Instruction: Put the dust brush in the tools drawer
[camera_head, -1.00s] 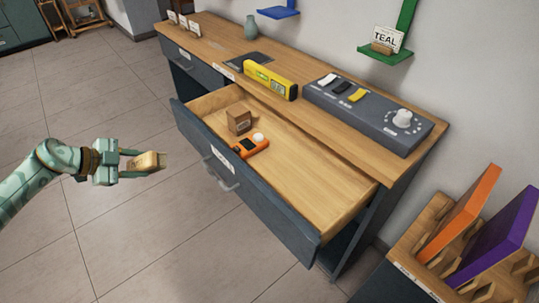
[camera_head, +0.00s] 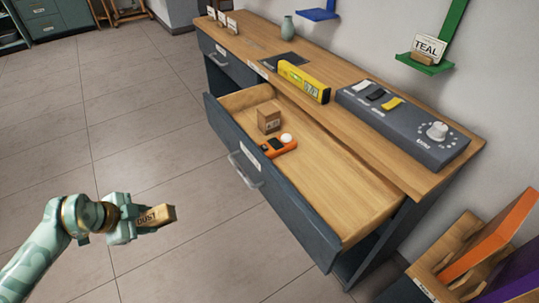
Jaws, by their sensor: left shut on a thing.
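The dust brush (camera_head: 158,216) is a small wooden block with dark "DUST" lettering, in the lower left of the head view. My left gripper (camera_head: 140,218) is shut on it and holds it in the air over the floor, left of the desk and apart from it. The open drawer (camera_head: 330,200) is pulled out from the desk front. It holds a small cardboard box (camera_head: 269,119) and an orange device (camera_head: 279,147) with a white round part. The drawer's front label is too small to read. My right gripper is out of view.
The desktop bears a yellow level (camera_head: 304,82) and a grey switch panel (camera_head: 405,125) with a knob. A rack with an orange panel (camera_head: 490,235) and a purple panel (camera_head: 515,280) stands at lower right. The drawer's near right part is empty.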

